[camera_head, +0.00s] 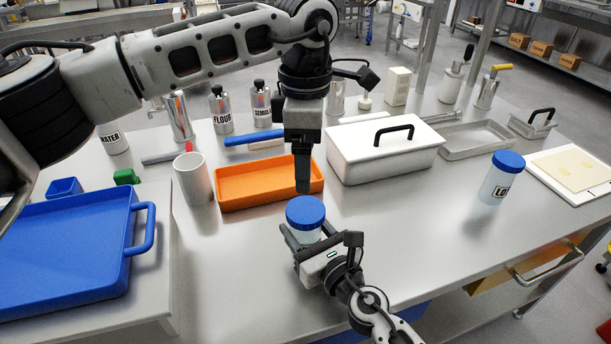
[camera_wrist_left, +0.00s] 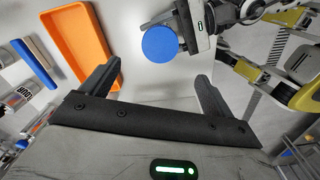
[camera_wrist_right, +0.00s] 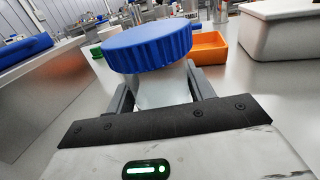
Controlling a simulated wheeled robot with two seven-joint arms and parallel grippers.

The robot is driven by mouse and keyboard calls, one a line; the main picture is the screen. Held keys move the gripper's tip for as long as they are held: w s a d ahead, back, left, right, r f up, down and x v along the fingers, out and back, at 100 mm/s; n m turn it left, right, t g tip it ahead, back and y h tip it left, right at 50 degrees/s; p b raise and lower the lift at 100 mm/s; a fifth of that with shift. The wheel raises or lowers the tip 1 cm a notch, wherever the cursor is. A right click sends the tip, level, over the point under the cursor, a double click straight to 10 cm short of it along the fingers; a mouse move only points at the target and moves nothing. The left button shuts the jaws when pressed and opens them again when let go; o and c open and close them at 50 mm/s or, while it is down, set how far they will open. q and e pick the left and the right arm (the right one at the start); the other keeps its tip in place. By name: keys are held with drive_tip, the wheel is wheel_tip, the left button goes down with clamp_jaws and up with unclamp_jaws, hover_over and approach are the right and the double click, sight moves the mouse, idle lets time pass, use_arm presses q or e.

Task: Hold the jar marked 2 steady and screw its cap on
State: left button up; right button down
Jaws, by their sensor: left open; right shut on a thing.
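A clear jar (camera_wrist_right: 163,91) with a wide blue cap (camera_head: 305,211) on its mouth stands at the table's front middle. No number shows on the jar, so I cannot read a 2. My right gripper (camera_head: 311,246) is shut around the jar's body below the cap. My left gripper (camera_head: 302,188) points down above the cap, open and empty, apart from it. In the left wrist view the cap (camera_wrist_left: 160,44) lies beyond the two spread fingers. In the right wrist view the cap looks slightly tilted; I cannot tell how tightly it sits.
An orange tray (camera_head: 258,198) lies behind the jar, with a white cup (camera_head: 193,180) left of it. A white lidded box (camera_head: 380,160) stands behind right. Another blue-capped jar (camera_head: 497,185) stands far right. A blue tray (camera_head: 62,255) is at left. The table between the jars is clear.

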use_arm(q)
drive_tip(key=shift+r, duration=0.6)
use_arm(e)
drive_tip(key=shift+c, duration=2.3)
unclamp_jaws()
drive_tip(key=b+v, duration=0.1)
drive_tip(key=v, duration=0.6)
drive_tip(key=b+v, duration=0.2)
drive_tip(key=v, duration=0.6)
drive_tip(key=shift+f, duration=0.25)
drive_tip(key=shift+s+d+r, duration=0.15)
drive_tip(key=shift+s+d, duration=0.05)
drive_tip(key=shift+s, duration=0.2)
use_arm(q)
wheel_tip(320, 180, down, 3)
drive_tip(key=shift+f, duration=0.15)
